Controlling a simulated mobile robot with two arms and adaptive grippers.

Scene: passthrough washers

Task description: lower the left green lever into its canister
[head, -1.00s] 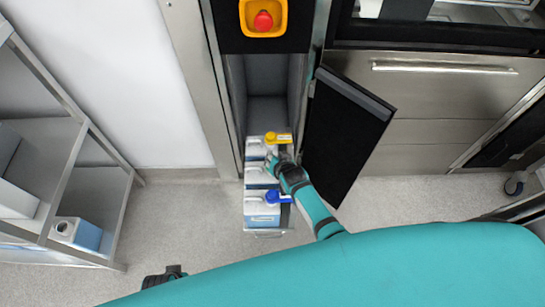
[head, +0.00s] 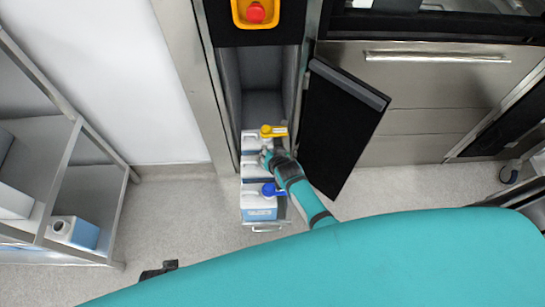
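Three white-and-blue canisters stand in a row on a pulled-out tray (head: 268,228) at the foot of the cabinet. The back one (head: 249,146) has a yellow lever (head: 272,131). The front one (head: 259,208) has a blue lever (head: 272,190). The middle canister (head: 253,171) is partly covered by my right gripper (head: 268,158), which is at its top. No green lever can be made out. The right gripper's fingers are too small and hidden to read. Only a dark part of my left gripper (head: 158,270) shows at the lower left, away from the canisters.
A black cabinet door (head: 343,128) stands open right of the canisters, close to my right arm. A red button on a yellow housing (head: 256,12) is above. A grey shelf (head: 85,205) at left holds another canister (head: 75,232). The floor between shelf and tray is clear.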

